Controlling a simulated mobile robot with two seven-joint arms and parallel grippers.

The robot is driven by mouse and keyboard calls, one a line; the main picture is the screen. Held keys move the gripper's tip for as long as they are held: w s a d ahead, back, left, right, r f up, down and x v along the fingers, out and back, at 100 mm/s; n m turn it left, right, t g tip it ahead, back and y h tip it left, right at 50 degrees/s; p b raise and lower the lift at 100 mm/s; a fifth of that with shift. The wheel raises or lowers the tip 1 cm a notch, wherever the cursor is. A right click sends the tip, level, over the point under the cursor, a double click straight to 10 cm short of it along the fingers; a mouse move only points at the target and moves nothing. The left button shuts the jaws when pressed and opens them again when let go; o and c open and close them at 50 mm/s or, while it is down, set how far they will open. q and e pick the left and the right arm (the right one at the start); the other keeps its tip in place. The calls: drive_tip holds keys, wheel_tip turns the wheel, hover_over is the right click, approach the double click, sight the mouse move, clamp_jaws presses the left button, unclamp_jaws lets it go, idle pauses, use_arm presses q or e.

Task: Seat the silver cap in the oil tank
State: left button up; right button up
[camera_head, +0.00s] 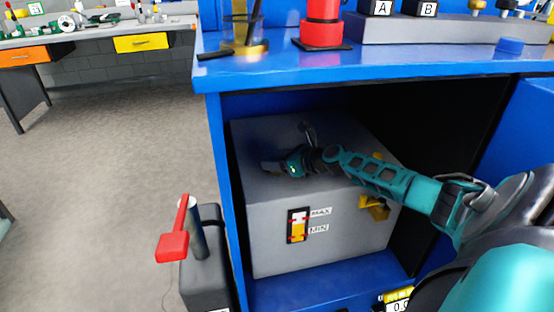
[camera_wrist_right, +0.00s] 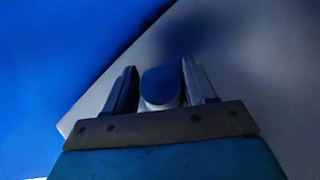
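The oil tank (camera_head: 290,215) is a grey box inside the blue cabinet, with a MAX/MIN sight gauge (camera_head: 298,225) on its front. My right gripper (camera_head: 270,168) reaches in over the tank's top, near its left side. In the right wrist view the round silver cap (camera_wrist_right: 162,88), dark bluish in shadow, sits between the two fingers (camera_wrist_right: 163,80), which appear closed on its sides. The tank's grey top (camera_wrist_right: 245,75) lies beyond it. The tank's opening is not clearly visible. My left gripper is not in view.
The blue bench top (camera_head: 380,72) overhangs the tank, and the cabinet's left post (camera_head: 222,190) stands beside it. A yellow tap (camera_head: 373,208) is on the tank's front right. A red-handled device (camera_head: 173,245) stands on the floor at left.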

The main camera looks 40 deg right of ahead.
drive_tip(key=o, duration=0.4)
drive_tip(key=shift+c, duration=0.2)
use_arm(q)
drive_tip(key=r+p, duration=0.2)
drive_tip(key=p, duration=0.1)
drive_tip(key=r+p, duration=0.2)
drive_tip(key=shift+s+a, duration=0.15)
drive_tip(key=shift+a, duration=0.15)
use_arm(e)
drive_tip(key=v, duration=1.3)
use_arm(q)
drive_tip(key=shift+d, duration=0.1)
